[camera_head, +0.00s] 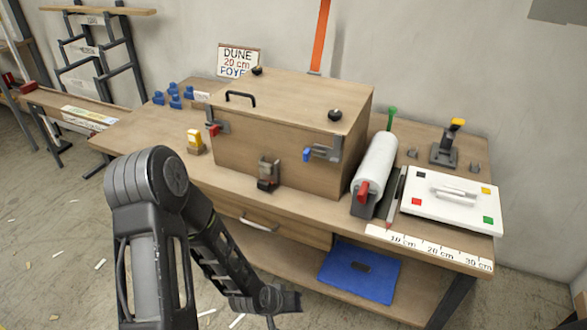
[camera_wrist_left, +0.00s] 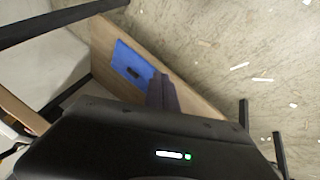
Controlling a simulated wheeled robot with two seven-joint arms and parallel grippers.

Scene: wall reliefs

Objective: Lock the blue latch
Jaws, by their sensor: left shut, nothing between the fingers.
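The blue latch (camera_head: 322,153) is on the front of the wooden box (camera_head: 270,150), near its upper right corner. Its blue tab sits at the left end of a grey metal piece. My left gripper (camera_head: 284,302) is shut and empty. It is low in front of the workbench, below the tabletop and well apart from the latch. In the left wrist view its dark fingers (camera_wrist_left: 162,94) show against the lower shelf, and the latch is out of that view. My right gripper is not in view.
A red latch (camera_head: 213,129) and a grey middle clasp (camera_head: 267,173) are also on the box front. A white roll (camera_head: 375,162) and a white panel (camera_head: 450,198) lie right of the box. A drawer (camera_head: 262,224) and a shelf with a blue mat (camera_head: 360,271) are below the tabletop.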

